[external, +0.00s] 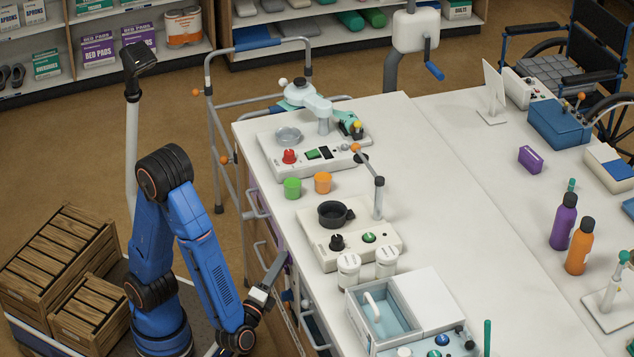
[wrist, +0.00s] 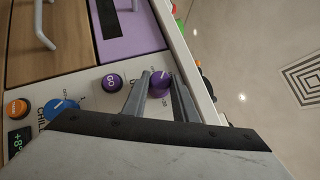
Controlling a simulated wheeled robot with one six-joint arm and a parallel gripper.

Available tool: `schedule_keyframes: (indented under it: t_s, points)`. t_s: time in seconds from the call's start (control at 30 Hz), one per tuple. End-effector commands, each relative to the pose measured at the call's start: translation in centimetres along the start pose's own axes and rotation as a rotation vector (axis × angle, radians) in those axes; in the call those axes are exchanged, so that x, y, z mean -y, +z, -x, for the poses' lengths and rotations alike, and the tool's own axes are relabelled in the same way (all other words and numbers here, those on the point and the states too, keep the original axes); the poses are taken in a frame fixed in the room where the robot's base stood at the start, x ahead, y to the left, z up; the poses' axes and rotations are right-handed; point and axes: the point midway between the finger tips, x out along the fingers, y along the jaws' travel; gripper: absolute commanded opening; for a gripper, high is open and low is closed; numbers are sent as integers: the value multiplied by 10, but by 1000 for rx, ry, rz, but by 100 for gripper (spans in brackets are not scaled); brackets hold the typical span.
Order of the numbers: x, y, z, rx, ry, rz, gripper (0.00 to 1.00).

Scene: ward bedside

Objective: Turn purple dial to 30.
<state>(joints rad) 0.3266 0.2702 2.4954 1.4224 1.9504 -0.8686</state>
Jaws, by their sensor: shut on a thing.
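The purple dial (wrist: 160,80) sits on a pale control panel at the counter's front, in the wrist view. My gripper (wrist: 161,88) is shut on it, one finger on each side. A light pointer mark shows on the dial, but the scale print around it is partly hidden by the fingers and too small to read. In the external view my gripper (external: 266,292) is low at the cabinet front, and the dial is hidden there.
A purple GO button (wrist: 112,82) is just left of the gripped dial. Farther left are a blue dial (wrist: 62,106) marked CHILL, an orange button (wrist: 17,108) and a small display (wrist: 19,138). A purple drawer front (wrist: 120,35) and handles stick out nearby.

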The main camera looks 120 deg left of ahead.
Motion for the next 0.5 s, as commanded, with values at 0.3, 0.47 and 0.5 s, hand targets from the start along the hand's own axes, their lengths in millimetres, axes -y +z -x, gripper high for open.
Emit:
schedule_keyframes:
  t_s: [0.3,0.47,0.5]
  points:
    - [-2,0,0,-2,-80,-82,3]
    - [-3,0,0,-2,-90,-93,3]
    - [-3,0,0,-2,-91,-94,3]
